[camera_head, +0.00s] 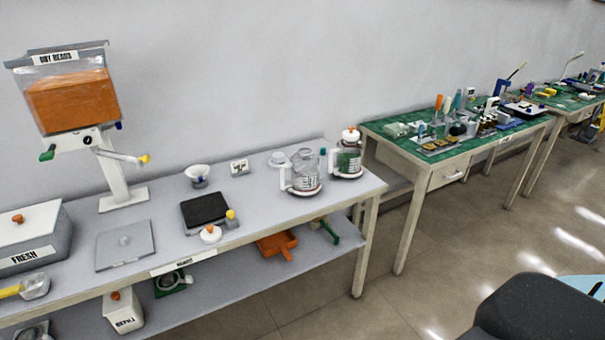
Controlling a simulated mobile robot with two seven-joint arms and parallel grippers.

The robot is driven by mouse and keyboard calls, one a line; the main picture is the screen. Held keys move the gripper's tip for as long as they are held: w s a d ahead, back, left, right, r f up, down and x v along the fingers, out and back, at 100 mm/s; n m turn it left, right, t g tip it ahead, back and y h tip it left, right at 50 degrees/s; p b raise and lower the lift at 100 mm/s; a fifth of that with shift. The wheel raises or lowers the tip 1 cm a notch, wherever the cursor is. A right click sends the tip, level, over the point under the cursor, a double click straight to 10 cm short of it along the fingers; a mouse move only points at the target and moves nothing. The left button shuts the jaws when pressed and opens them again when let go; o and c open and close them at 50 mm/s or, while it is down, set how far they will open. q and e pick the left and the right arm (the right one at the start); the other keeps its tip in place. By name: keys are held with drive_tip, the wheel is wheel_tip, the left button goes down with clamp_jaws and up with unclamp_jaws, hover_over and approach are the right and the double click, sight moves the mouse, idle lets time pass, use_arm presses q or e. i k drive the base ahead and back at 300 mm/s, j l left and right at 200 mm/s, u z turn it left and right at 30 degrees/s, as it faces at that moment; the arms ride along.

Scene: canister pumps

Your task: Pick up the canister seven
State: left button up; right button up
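Two glass canisters with white handles stand upright near the right end of the grey workbench. The nearer canister (305,172) is clear and looks empty, with an open top. The farther canister (348,158) holds dark green contents and has a white lid with an orange knob. Each has a white label, too small to read, so I cannot tell which is canister seven. Neither of my grippers is in view.
A dispenser (70,100) stands at the bench's left back. A green-topped table (450,150) is right. A dark chair (540,308) is at lower right.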

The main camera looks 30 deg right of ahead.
sight(305, 180)
drive_tip(key=l+u, duration=0.25)
drive_tip(key=l, duration=0.4)
drive_tip(key=l+u, duration=0.25)
drive_tip(key=l, duration=0.4)
drive_tip(key=l+u, duration=0.2)
drive_tip(key=l, duration=0.45)
drive_tip(key=k+l+u, duration=0.25)
drive_tip(key=l, duration=0.4)
drive_tip(key=i, duration=0.1)
